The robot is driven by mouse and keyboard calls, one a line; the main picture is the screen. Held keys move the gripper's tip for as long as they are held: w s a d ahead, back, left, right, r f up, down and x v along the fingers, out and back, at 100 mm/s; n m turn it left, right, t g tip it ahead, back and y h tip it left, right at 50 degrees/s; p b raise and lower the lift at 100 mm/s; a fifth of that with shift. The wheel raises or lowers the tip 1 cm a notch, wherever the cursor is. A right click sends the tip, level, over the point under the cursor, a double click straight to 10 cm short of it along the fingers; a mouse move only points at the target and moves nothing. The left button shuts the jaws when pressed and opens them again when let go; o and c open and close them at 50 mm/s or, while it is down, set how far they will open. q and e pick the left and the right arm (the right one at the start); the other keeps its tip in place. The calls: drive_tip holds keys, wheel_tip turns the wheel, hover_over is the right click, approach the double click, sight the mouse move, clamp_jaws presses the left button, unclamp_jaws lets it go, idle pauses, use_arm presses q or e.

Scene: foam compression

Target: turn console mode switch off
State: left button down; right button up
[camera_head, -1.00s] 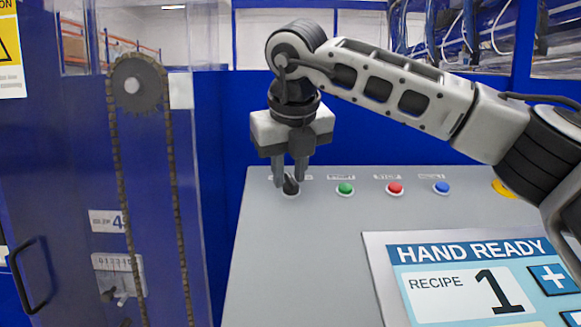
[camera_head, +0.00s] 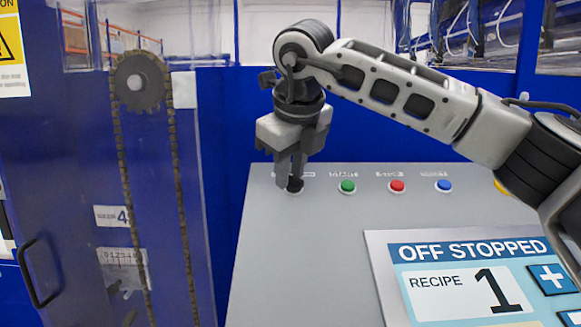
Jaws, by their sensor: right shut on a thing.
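The console mode switch is a small black knob (camera_head: 295,186) at the left end of the button row on the grey console (camera_head: 310,245). My right gripper (camera_head: 291,180) points down from above with its fingers around the knob, shut on it. The fingers hide part of the knob, and the gripper is turned at an angle. The console display (camera_head: 470,275) reads "OFF STOPPED" above "RECIPE 1". My left gripper is not in view.
Green (camera_head: 347,187), red (camera_head: 397,186) and blue (camera_head: 444,186) buttons stand in a row right of the knob. A yellow part (camera_head: 501,187) shows partly behind my right arm. A blue machine cabinet with a chain and sprocket (camera_head: 142,82) stands at the left.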

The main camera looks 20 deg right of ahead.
drive_tip(key=o, duration=0.7)
drive_tip(key=shift+c, duration=0.2)
drive_tip(key=shift+r, duration=0.15)
drive_tip(key=v, duration=1.5)
drive_tip(key=shift+s+r, duration=0.25)
drive_tip(key=shift+r, duration=0.1)
drive_tip(key=shift+d, duration=0.1)
